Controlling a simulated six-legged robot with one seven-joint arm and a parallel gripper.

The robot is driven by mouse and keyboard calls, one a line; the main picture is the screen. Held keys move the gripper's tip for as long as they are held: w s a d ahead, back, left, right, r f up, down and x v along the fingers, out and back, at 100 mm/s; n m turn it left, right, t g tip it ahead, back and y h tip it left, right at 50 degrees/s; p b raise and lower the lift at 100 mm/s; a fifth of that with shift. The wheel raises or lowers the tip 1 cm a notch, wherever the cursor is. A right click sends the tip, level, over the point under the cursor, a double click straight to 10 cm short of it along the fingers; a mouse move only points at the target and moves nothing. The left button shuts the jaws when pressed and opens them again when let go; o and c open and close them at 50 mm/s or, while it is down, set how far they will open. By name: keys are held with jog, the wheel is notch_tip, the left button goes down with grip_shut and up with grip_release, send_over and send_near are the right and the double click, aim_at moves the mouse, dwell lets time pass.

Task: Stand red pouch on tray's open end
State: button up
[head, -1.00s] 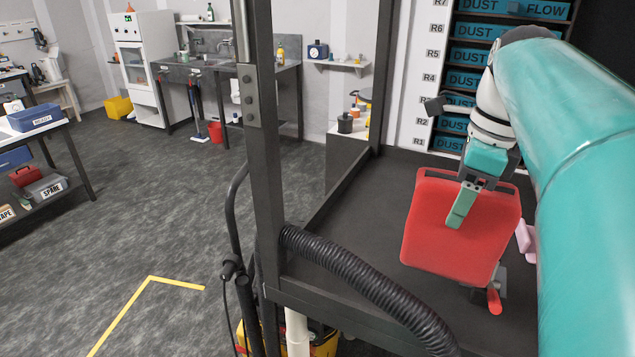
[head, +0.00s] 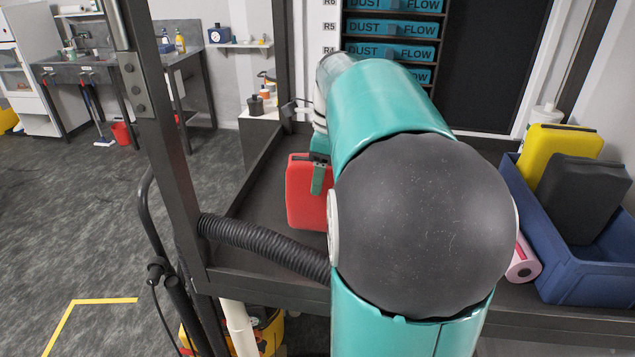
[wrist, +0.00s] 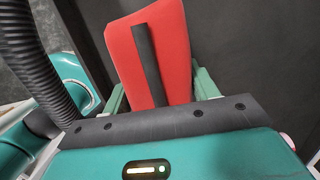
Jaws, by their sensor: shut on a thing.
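The red pouch (head: 305,195) is held over the dark bench, partly hidden behind my arm in the head view. It also fills the top middle of the wrist view (wrist: 120,45), with a black strip down its face. My gripper (head: 319,178) is shut on it, with a green finger at each side in the wrist view (wrist: 160,92). The blue tray (head: 600,285) is at the right of the bench. A yellow pouch (head: 560,145) and a dark grey pouch (head: 582,190) stand leaning in its far part. Its near part looks empty.
A pink roll (head: 523,268) lies left of the tray. A black ribbed hose (head: 260,240) runs along the bench's front left, near a dark upright post (head: 160,140). A rack of blue DUST FLOW drawers (head: 390,28) stands behind. A white bottle (head: 545,114) is behind the tray.

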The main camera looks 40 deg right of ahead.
jog(key=shift+f, duration=1.65)
jog(key=o, duration=1.5)
jog(key=shift+r, duration=0.1)
